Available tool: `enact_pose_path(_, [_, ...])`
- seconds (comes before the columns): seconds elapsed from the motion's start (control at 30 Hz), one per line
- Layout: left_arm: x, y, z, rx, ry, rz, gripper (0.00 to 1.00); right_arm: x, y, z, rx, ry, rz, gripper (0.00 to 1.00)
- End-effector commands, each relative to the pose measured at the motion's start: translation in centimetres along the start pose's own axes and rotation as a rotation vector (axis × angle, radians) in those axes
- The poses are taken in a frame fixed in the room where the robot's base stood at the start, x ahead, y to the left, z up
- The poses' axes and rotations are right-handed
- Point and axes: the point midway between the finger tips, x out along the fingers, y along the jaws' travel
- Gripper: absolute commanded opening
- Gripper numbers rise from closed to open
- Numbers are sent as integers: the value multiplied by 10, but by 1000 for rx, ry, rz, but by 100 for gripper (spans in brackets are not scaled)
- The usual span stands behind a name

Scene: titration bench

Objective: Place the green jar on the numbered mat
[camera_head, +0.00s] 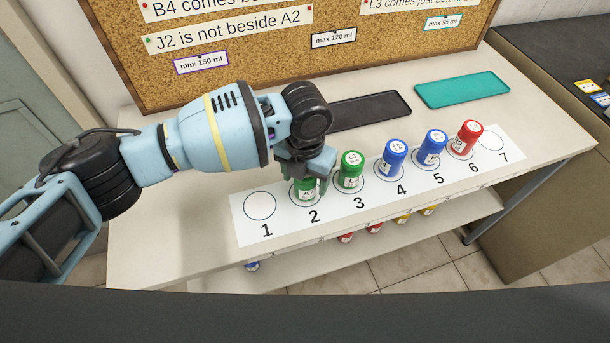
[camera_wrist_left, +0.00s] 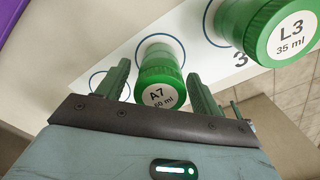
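The green jar labelled A7 (camera_head: 306,190) stands upright on the numbered mat (camera_head: 281,228), on circle 2. It also shows in the left wrist view (camera_wrist_left: 160,78). My left gripper (camera_head: 306,180) is over this jar, with one finger on each side of it. In the left wrist view its fingers (camera_wrist_left: 158,92) are apart, and a narrow gap shows between the left finger and the jar. A second green jar, labelled L3 in the left wrist view (camera_wrist_left: 268,28), stands on circle 3 (camera_head: 350,172). My right gripper is not in view.
Two blue jars (camera_head: 392,158) (camera_head: 431,148) stand on circles 4 and 5, and a red jar (camera_head: 466,138) on circle 6. Circles 1 and 7 are empty. A black tray (camera_head: 370,110) and a teal tray (camera_head: 462,89) lie behind, empty. A corkboard (camera_head: 260,60) rises at the back.

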Motion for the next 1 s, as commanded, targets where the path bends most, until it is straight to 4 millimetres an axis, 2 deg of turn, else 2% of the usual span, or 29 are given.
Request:
enact_pose_path(0.2, [-2, 0, 0, 0, -1, 1, 66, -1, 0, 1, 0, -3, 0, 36])
enact_pose_path(0.37, [-16, 0, 1, 1, -3, 0, 66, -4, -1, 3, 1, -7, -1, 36])
enact_pose_path(0.8, [-98, 0, 0, 1, -2, 0, 66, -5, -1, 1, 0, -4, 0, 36])
enact_pose_path(1.0, [-119, 0, 0, 0, 0, -1, 66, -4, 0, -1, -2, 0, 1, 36])
